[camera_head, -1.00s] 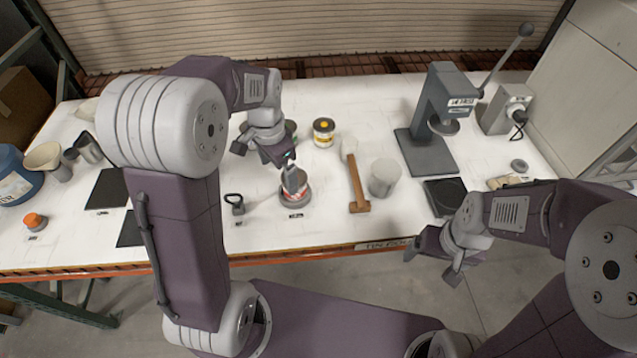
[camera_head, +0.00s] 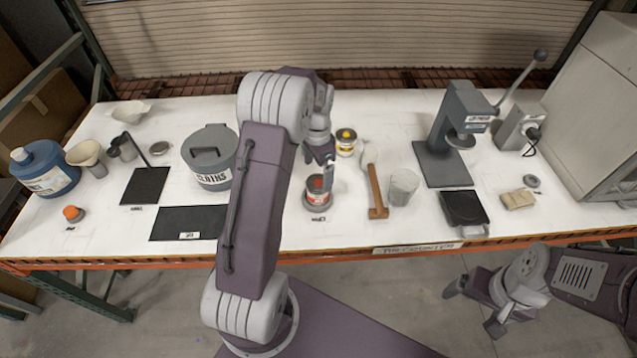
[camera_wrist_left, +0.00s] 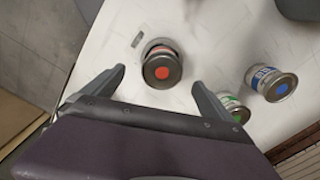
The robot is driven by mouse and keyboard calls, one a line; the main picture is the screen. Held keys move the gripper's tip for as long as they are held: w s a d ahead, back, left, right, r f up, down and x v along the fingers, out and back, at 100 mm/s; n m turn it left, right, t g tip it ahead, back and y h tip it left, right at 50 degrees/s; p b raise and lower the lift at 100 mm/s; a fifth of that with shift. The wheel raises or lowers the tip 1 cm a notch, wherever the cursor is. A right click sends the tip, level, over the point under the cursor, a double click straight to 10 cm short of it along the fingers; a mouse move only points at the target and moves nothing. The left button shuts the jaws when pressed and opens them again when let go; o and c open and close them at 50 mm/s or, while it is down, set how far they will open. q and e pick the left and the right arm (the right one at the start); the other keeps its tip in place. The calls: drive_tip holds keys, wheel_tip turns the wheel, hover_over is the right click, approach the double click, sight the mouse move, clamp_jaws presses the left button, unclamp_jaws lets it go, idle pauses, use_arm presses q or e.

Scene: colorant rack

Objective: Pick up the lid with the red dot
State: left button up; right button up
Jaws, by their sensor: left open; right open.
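The lid with the red dot (camera_wrist_left: 162,68) is a dark round lid on top of a small can. In the head view this can (camera_head: 317,196) has a red label and stands on a dark round base near the table's front. My left gripper (camera_head: 323,163) is just above and behind it, pointing down, open and empty. My right gripper (camera_head: 476,303) is open and empty, in front of the table's front edge.
A can with a yellow dot (camera_head: 346,141) stands behind. A wooden-handled mallet (camera_head: 375,185) and cup (camera_head: 403,188) are right; a grey lidded pot (camera_head: 209,158) is left.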

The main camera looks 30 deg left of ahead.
sight(318, 183)
use_arm(q)
drive_tip(key=f, duration=0.1)
drive_tip(key=f+p, duration=0.1)
drive_tip(key=f, duration=0.1)
drive_tip(key=f+p, duration=0.1)
drive_tip(key=f, duration=0.1)
drive_tip(key=shift+w+a+f, duration=0.15)
drive_tip(key=shift+w+f, duration=0.05)
drive_tip(key=shift+w, duration=0.2)
drive_tip(key=shift+s, duration=0.1)
drive_tip(key=shift+c, duration=0.4)
drive_tip(key=c, duration=1.3)
drive_tip(key=shift+c, duration=0.2)
drive_tip(key=shift+r, duration=0.15)
drive_tip(key=r+b, duration=0.1)
drive_tip(key=r, duration=0.1)
drive_tip(key=d+r+b, duration=0.1)
drive_tip(key=r, duration=0.1)
drive_tip(key=shift+w+r, duration=0.1)
drive_tip(key=shift+w, duration=0.1)
drive_tip(key=w+d+r+b, duration=0.1)
drive_tip(key=d+r+b, duration=0.1)
drive_tip(key=d+r, duration=0.4)
drive_tip(key=d, duration=0.4)
drive_tip(key=shift+w+d+r, duration=0.3)
drive_tip(key=shift+w+r, duration=0.05)
drive_tip(key=shift+w, duration=0.05)
